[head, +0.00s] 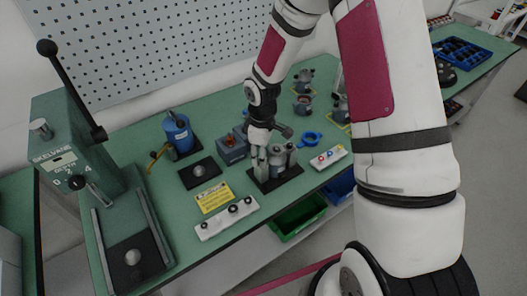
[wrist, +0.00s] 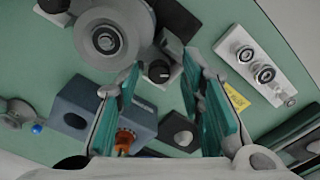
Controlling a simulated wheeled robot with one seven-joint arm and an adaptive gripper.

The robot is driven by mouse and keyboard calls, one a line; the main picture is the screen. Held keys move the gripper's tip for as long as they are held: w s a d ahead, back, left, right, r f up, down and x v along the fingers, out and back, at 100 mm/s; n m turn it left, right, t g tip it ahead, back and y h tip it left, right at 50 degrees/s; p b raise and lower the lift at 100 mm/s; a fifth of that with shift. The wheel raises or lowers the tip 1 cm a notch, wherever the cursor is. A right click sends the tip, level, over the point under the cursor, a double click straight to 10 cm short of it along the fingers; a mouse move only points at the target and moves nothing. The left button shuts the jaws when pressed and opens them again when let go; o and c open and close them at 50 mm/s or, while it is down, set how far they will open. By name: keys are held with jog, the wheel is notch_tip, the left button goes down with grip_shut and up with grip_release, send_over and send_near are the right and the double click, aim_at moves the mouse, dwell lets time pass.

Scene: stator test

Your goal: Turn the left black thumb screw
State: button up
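A black thumb screw (wrist: 158,71) shows in the wrist view as a small round dark knob on the grey test fixture. My gripper (wrist: 162,62) is open, with one teal-padded finger on each side of this knob. Gaps seem to show between the pads and the knob; I cannot tell whether either finger touches it. A round grey stator part (wrist: 105,38) is just left of the knob. In the head view my gripper (head: 261,155) points down at the fixture, whose black base (head: 277,184) stands on the green bench. The thumb screw cannot be made out there.
A blue-grey box (head: 232,148) and a black pad with a silver dome (head: 199,172) lie left of the fixture. A white button strip (head: 226,218) and yellow card (head: 214,197) are in front. A green press (head: 75,150) stands at far left.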

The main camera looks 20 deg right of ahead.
jog(key=shift+d, duration=0.1)
jog(key=n, duration=0.4)
jog(key=shift+n, duration=0.4)
jog(key=n, duration=0.4)
jog(key=shift+n, duration=0.4)
jog(key=shift+w+r+n, duration=0.1)
jog(key=shift+r+n, duration=0.2)
jog(key=shift+n, duration=0.3)
notch_tip(320, 180, up, 14)
jog(key=s+d+r+m+t+h, duration=0.1)
jog(key=s+r+m+t+h, duration=0.1)
jog(key=s+r+m, duration=1)
jog(key=shift+s+d+r, duration=0.2)
jog(key=shift+s+r, duration=0.1)
jog(key=shift+r, duration=1.15)
jog(key=shift+w, duration=0.1)
